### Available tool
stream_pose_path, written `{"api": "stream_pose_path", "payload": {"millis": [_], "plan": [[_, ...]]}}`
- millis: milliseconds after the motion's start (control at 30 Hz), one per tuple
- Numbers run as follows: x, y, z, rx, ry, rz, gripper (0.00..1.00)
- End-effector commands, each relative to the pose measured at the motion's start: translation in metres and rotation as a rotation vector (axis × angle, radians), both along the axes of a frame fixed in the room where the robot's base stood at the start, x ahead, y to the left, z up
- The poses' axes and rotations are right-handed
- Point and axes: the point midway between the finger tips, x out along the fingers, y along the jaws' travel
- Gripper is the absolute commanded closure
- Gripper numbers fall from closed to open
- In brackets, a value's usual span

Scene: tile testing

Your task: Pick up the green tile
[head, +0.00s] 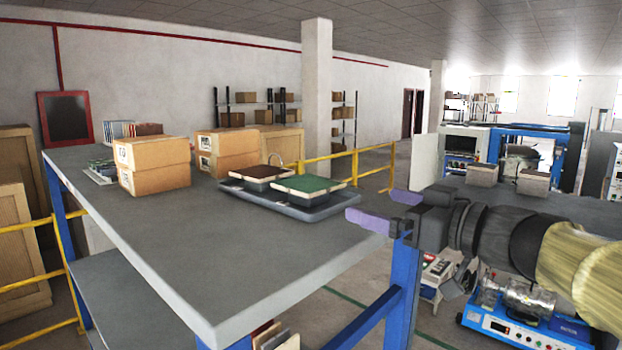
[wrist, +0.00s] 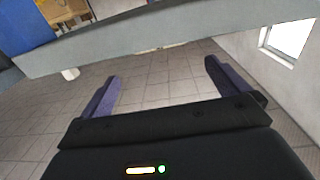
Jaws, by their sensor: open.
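The green tile (head: 305,184) lies flat on a support in a dark grey tray (head: 290,207) on the grey table, in the head view. A dark red-brown tile (head: 263,171) lies beside it to the left, in the same tray. My gripper (head: 385,208) is open and empty, to the right of the tray near the table's right edge. In the wrist view my gripper (wrist: 161,82) shows its two purple fingers spread apart, with tiled floor beyond them. The green tile is not visible in the wrist view.
The grey table (head: 200,250) has a clear front area. Cardboard boxes (head: 153,165) stand to the left of the tray. A yellow railing (head: 355,165) runs behind the table. A blue table leg (head: 400,290) stands below my gripper. Another workbench with equipment is at the right.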

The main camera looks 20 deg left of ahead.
Motion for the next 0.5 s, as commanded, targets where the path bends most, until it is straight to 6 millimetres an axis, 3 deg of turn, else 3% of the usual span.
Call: {"api": "stream_pose_path", "payload": {"millis": [300,500], "plan": [[0.021,0.047,0.001,0.0,0.001,0.001,0.0],[0.023,0.051,0.0,0.0,0.0,-0.001,0.0]]}}
